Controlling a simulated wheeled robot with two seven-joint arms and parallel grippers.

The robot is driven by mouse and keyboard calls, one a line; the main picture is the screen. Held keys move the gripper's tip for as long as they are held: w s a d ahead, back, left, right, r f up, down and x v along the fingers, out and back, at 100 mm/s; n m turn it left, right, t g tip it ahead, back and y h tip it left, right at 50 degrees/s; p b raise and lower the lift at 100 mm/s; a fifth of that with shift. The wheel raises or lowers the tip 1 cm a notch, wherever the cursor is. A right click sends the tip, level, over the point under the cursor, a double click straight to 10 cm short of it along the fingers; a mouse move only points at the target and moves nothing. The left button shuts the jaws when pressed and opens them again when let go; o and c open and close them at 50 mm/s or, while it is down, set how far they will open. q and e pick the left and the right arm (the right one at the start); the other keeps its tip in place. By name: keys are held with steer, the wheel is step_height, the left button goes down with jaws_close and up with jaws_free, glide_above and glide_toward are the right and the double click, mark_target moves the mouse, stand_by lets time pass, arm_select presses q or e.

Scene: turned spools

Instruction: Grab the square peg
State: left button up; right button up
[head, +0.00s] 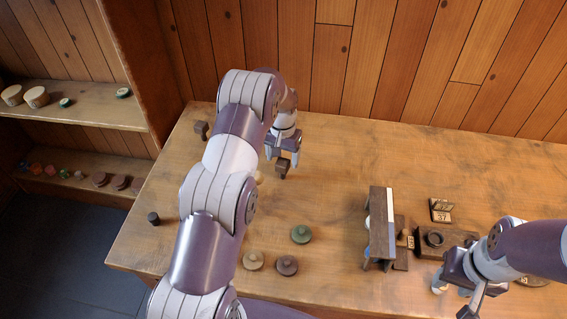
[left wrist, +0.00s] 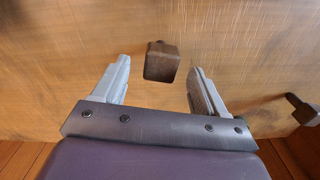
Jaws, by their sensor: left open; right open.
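A dark brown square peg (head: 282,169) is on the wooden table, just below my left gripper (head: 284,158) in the head view. In the left wrist view the peg (left wrist: 162,63) shows its square end between the two spread fingers, with a gap on each side. My left gripper is open and not touching it, as far as I can see. My right gripper (head: 455,289) is open and empty at the right front, near a dark block with a ring.
Another brown peg-like piece (head: 201,128) lies at the back left. Green (head: 301,234), tan (head: 253,260) and brown (head: 287,265) spools lie at the front. A dark wooden stand (head: 379,229) is right of centre. The back middle of the table is clear.

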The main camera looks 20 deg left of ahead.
mark_target(283, 162)
arm_select(q)
steer(key=f+p, duration=0.1)
steer(key=f, duration=0.1)
steer(key=f+p, duration=0.1)
steer(key=f, duration=0.1)
steer(key=shift+a+f, duration=0.2)
steer(key=shift+f, duration=0.05)
steer(key=shift+s+d+f, duration=0.1)
steer(key=shift+f, duration=0.1)
steer(key=shift+d, duration=0.1)
steer(key=shift+f, duration=0.1)
steer(key=c, duration=0.9)
steer(key=shift+c, duration=0.7)
